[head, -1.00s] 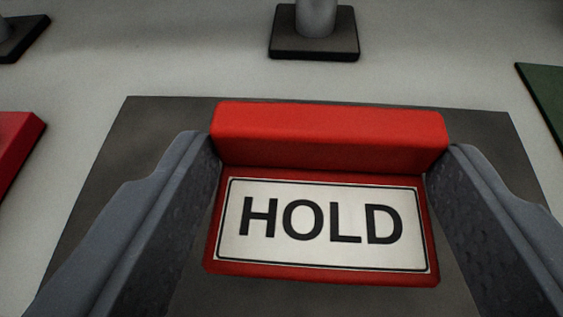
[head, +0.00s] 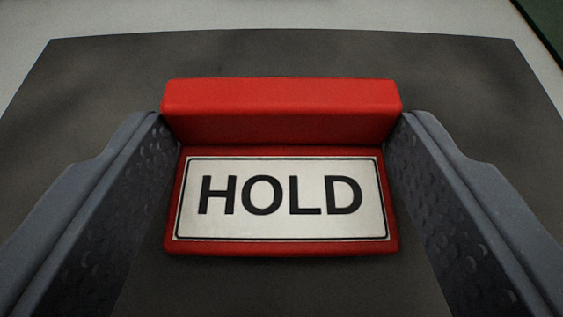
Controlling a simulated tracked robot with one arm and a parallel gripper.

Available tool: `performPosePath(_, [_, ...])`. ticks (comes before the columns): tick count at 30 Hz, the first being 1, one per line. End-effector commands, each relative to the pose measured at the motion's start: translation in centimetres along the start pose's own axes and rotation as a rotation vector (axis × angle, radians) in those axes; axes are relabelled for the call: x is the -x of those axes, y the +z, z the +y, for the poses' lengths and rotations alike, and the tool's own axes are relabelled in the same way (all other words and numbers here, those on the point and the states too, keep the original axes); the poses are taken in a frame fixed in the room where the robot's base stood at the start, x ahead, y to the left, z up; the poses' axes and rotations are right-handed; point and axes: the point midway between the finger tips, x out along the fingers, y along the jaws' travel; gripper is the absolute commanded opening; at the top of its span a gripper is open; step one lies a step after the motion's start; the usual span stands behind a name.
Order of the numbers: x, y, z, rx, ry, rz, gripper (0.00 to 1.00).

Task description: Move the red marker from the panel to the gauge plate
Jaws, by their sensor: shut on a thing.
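The red marker (head: 280,247) has a raised red bar along its far edge and a white label reading HOLD. My gripper (head: 282,118) is shut on it, one finger at each end of the raised bar. A wide dark grey plate (head: 290,55) lies under the marker and reaches past it on all visible sides. No words or gauge show on this plate, so I cannot tell if it is the gauge plate. I cannot tell whether the marker touches the plate or hangs just above it.
A pale surface (head: 255,15) shows beyond the plate's far edge. A corner of a dark green thing (head: 545,22) is at the top right. The plate around the marker is bare.

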Motion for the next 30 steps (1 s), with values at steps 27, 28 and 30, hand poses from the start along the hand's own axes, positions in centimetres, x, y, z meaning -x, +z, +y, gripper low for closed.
performPosePath(27, [2.9, -0.9, -0.1, 0.001, -0.002, -0.003, 0.85])
performPosePath(28, [3.4, -0.8, -0.1, 0.001, -0.002, -0.004, 0.85])
performPosePath(30, [4.5, -0.9, -0.1, 0.001, -0.002, -0.003, 0.85])
